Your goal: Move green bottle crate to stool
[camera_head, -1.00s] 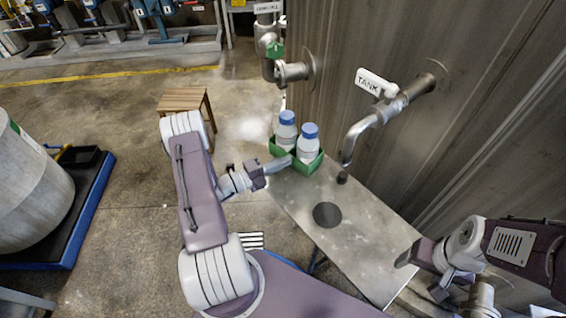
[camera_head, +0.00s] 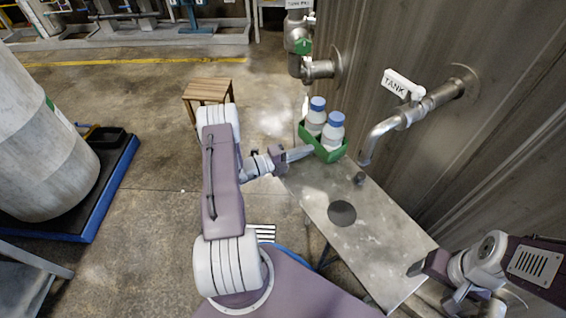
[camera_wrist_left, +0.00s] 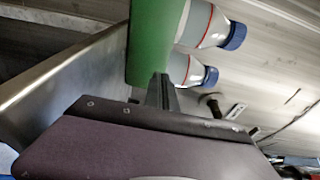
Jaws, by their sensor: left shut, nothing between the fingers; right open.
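The green bottle crate (camera_head: 328,154) stands at the far end of a metal bench (camera_head: 381,243) and holds two white bottles with blue caps (camera_head: 333,132). My left gripper (camera_head: 311,150) is shut at the crate's near left side, with nothing visible between its fingers. In the left wrist view the fingers (camera_wrist_left: 162,90) lie against or just in front of the green crate wall (camera_wrist_left: 150,45); I cannot tell whether they touch. The wooden stool (camera_head: 208,88) stands on the floor to the left, its top empty. My right gripper (camera_head: 414,270) is open and empty by the bench's near right edge.
A pipe with a TANK label (camera_head: 410,115) and a downturned spout overhangs the bench from the metal wall. A large grey drum (camera_head: 38,150) stands on a blue-edged platform at left. Floor is clear around the stool.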

